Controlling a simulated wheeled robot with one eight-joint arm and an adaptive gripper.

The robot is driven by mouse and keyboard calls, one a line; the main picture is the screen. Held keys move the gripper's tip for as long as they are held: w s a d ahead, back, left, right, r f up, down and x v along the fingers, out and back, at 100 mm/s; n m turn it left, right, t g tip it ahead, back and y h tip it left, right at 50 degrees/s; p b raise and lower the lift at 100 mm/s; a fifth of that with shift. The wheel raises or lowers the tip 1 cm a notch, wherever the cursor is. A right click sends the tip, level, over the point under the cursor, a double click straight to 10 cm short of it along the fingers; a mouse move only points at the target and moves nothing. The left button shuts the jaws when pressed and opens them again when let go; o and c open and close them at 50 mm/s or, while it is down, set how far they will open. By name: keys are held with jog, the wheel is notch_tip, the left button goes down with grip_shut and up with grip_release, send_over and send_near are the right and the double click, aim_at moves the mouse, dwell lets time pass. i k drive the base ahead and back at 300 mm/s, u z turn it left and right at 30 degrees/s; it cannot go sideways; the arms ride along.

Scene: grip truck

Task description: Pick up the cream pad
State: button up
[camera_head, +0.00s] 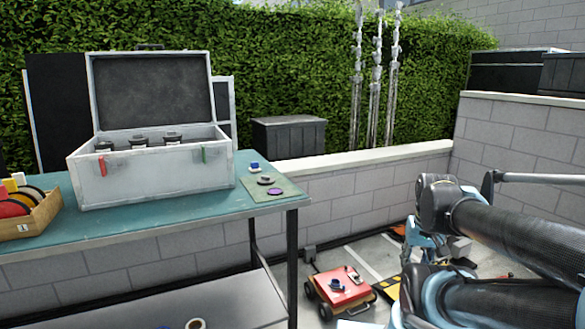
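No pad shows clearly as cream at this size. A small pale piece with dark parts (353,274) lies on top of the red truck (338,291) on the ground; I cannot tell whether it is the cream pad. A dark blue piece (337,285) lies beside it on the truck. My arm reaches in from the right, with its black links and light blue parts to the right of the truck. I cannot make out the fingertips of my gripper, and nothing held shows.
The green table (130,226) holds an open grey case (150,180), a wooden box (36,218) and an olive mat (286,187) with small pieces, including a purple disc (274,191). A grey low surface (235,302) lies below. A block wall (335,195) stands behind the truck.

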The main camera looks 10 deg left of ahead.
aim_at(254, 167)
jog(key=z, duration=1.75)
jog(key=i, duration=0.95)
jog(key=u, duration=2.85)
jog(key=i, duration=0.75)
